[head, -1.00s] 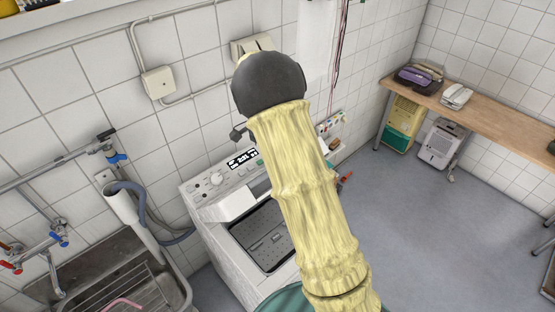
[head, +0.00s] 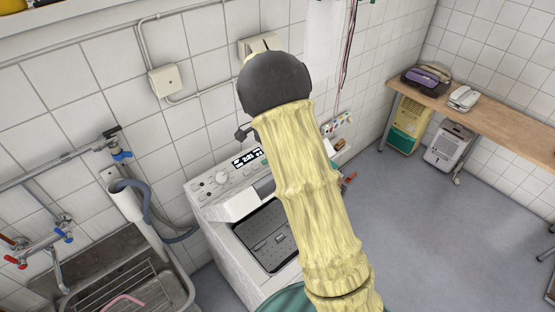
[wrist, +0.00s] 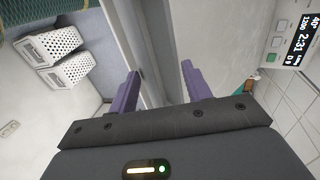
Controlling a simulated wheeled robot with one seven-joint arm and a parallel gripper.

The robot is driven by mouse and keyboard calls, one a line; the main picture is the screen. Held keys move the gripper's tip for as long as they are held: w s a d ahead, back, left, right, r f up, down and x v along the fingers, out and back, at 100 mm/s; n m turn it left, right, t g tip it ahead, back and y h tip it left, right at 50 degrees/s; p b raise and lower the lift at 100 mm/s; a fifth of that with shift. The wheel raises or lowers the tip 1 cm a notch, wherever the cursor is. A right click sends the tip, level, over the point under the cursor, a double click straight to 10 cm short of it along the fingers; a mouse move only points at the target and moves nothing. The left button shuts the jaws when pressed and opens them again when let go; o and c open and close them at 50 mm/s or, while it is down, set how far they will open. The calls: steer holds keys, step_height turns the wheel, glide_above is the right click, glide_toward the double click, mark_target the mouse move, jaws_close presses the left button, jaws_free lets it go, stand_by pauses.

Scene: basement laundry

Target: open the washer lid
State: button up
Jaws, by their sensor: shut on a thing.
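The white top-loading washer (head: 223,235) stands against the tiled wall in the head view. Its top is uncovered at the loading opening, where a dark grey drum panel (head: 266,240) shows. Its control panel (head: 222,178) runs along the back; the lit display (wrist: 300,35) is at the right in the wrist view. My gripper (wrist: 158,88) has purple fingers on either side of a pale panel edge (wrist: 155,50), which I take to be the washer lid, and is shut on it. In the head view my arm hides the gripper and most of the lid.
A metal sink (head: 175,278) with a rack and grey hose lies left of the washer. A wooden bench (head: 500,115) runs along the right wall. White baskets (wrist: 65,72) show in the wrist view. Grey floor (head: 440,235) to the right is free.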

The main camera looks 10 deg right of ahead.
steer(key=shift+w+a+f, duration=0.15)
steer(key=shift+a, duration=0.1)
steer(key=shift+w+r+b, duration=0.2)
steer(key=shift+r+b, duration=0.1)
steer(key=shift+r, duration=0.15)
steer(key=b+v, duration=0.3)
steer(key=v, duration=1.3)
steer(key=shift+d+r, duration=0.15)
steer(key=shift+r, duration=0.2)
steer(key=shift+s, duration=0.1)
